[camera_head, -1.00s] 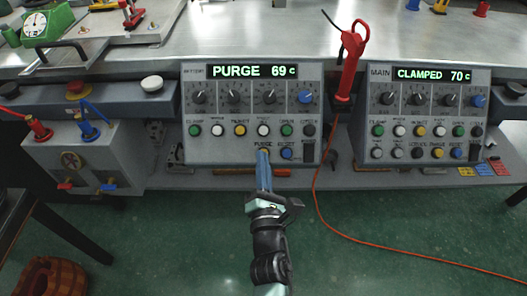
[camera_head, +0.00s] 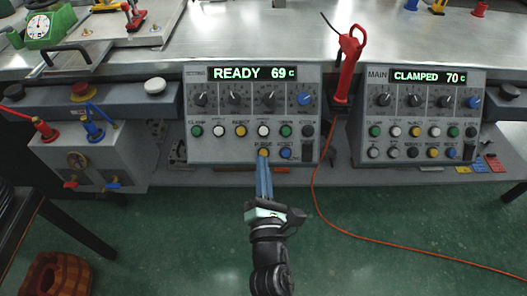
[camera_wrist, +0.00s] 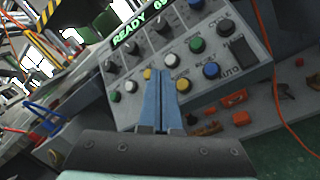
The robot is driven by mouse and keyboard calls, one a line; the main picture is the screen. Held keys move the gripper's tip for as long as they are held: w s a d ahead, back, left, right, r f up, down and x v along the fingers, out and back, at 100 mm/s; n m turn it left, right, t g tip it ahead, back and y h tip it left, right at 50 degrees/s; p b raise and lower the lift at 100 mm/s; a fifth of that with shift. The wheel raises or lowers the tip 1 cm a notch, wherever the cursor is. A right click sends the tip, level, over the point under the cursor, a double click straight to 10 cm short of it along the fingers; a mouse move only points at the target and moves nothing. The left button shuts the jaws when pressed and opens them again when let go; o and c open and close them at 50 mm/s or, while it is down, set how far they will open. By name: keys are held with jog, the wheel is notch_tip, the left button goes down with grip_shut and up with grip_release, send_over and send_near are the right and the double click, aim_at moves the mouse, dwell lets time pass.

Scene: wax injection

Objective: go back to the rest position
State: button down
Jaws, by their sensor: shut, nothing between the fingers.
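My gripper (camera_head: 264,184) is shut and empty, its blue fingers together. In the head view its tips are just below the yellow PURGE button (camera_head: 263,153) on the left control panel (camera_head: 195,150). Whether the tips touch the button I cannot tell. The left panel's display (camera_head: 252,73) reads READY 69 c. In the wrist view the closed fingers (camera_wrist: 168,75) point up at the tilted panel (camera_wrist: 205,75), among its buttons.
The MAIN control panel (camera_head: 366,140) on the right reads CLAMPED 70 c. A red tool (camera_head: 349,62) stands between the panels, with an orange cable (camera_head: 330,224) trailing to the floor. A grey box (camera_head: 125,150) with red and blue levers is at the left.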

jog(key=w+d+r+m+t+h, duration=0.1)
jog(key=d+r+m+t+h, duration=0.1)
jog(key=r+m, duration=0.9)
jog(key=w+d+r+m+t+h, duration=0.15)
jog(key=r+m, duration=0.25)
jog(key=r, duration=1.4)
jog(key=s+a+r+m+t+y, duration=0.1)
jog(key=s+r+m+t, duration=0.1)
jog(key=s+r+m, duration=0.45)
jog(key=s+a+r+m+t, duration=0.1)
jog(key=s+r+m, duration=0.15)
jog(key=r, duration=0.65)
jog(key=s+a+r+m+t+y, duration=0.1)
jog(key=s+r+m+t, duration=0.1)
jog(key=s+r+m, duration=0.35)
notch_tip(320, 180, up, 30)
jog(key=p, duration=2.7)
jog(key=shift+s+a+n, duration=0.15)
jog(key=shift+a+n, duration=0.05)
jog(key=shift+n, duration=0.15)
jog(key=shift+f, duration=0.15)
